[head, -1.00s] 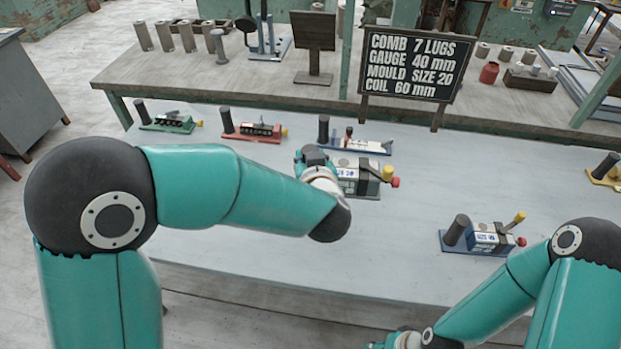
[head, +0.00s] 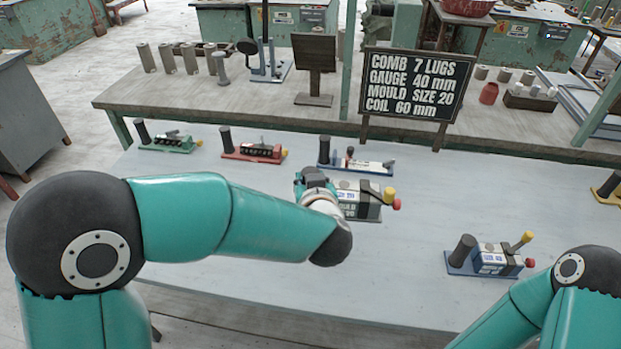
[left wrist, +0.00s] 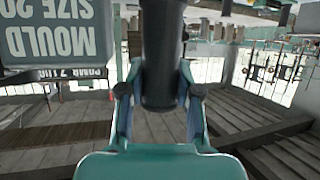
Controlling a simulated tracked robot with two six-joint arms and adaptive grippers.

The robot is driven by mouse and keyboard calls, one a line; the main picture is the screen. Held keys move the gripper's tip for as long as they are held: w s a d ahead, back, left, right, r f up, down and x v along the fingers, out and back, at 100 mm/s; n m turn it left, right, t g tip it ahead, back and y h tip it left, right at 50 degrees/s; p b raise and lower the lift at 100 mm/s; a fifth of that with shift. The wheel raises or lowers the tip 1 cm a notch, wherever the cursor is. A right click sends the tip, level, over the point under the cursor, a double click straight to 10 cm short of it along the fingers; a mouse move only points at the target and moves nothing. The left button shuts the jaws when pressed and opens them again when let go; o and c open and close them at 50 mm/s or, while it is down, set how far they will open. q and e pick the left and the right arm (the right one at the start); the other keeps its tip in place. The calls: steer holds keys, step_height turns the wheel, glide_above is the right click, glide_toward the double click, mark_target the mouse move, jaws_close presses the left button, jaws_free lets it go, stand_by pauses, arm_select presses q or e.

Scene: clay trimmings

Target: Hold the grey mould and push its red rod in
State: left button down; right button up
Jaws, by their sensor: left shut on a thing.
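The grey mould (head: 365,200) stands on the pale bench in the middle of the head view. Its red rod (head: 397,204) shows a red end at the right side, just under a yellow-tipped lever (head: 389,195). My left gripper (head: 312,180) is at the mould's left end. In the left wrist view, its fingers (left wrist: 162,92) are shut on a dark upright cylindrical handle (left wrist: 162,50). The label "MOULD SIZE 20" (left wrist: 55,38) is upside down beside it. My right arm enters at the lower right; its gripper is out of the frame.
A blue-based mould (head: 492,258) stands to the right. Green (head: 170,144), red (head: 253,152) and blue (head: 356,167) based tools line the bench's back. A sign (head: 412,83) reads mould size 20. Bare bench lies between the grey mould and the blue-based one.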

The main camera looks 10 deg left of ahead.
arm_select(q)
step_height(320, 180, down, 12)
steer(key=b, duration=0.8)
stand_by(0.8)
stand_by(0.5)
steer(key=shift+f+b, duration=0.8)
steer(key=shift+f, duration=0.15)
steer(key=shift+f+b, duration=0.4)
steer(key=shift+f, duration=0.15)
steer(key=shift+f, duration=0.25)
